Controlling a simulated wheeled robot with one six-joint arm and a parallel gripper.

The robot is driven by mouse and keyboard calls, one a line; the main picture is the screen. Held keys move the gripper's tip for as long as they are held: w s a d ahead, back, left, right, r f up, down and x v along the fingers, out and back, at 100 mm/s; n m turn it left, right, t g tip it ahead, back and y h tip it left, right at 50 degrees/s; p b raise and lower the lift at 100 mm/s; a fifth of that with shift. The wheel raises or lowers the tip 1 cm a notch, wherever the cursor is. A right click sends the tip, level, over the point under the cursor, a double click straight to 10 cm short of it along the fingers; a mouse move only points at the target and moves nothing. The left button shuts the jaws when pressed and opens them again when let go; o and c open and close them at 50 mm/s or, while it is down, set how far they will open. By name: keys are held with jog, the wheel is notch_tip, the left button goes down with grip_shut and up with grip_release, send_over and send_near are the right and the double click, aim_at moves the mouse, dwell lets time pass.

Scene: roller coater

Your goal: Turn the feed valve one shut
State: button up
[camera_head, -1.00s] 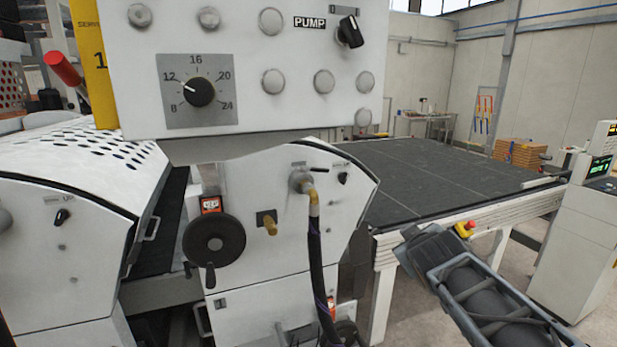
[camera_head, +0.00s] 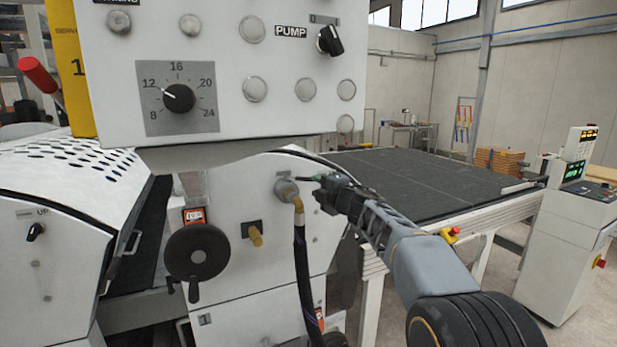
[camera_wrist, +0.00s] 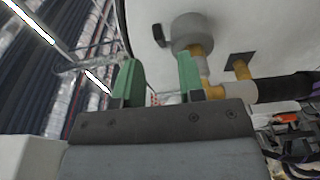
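The feed valve (camera_head: 286,189) is a round grey body on the white machine front, with a brass elbow and a dark hose running down from it. In the wrist view the valve (camera_wrist: 192,33) is beyond the fingertips, nearest the right-hand finger. My gripper (camera_head: 318,180) is just right of the valve in the head view. In the wrist view my gripper (camera_wrist: 159,80) has two green fingers standing apart, with no clear object held between them.
A black handwheel (camera_head: 197,252) and a brass stub (camera_head: 255,235) are left of the hose (camera_head: 302,270). The control panel (camera_head: 230,120) overhangs above. A dark conveyor table (camera_head: 420,172) with a red stop button (camera_head: 453,233) is on the right.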

aim_at(309, 180)
jog(key=p+x, duration=0.2)
jog(key=x, duration=0.4)
jog(key=shift+w+a, duration=0.1)
jog(key=shift+w, duration=0.05)
jog(key=shift+c, duration=0.4)
grip_shut()
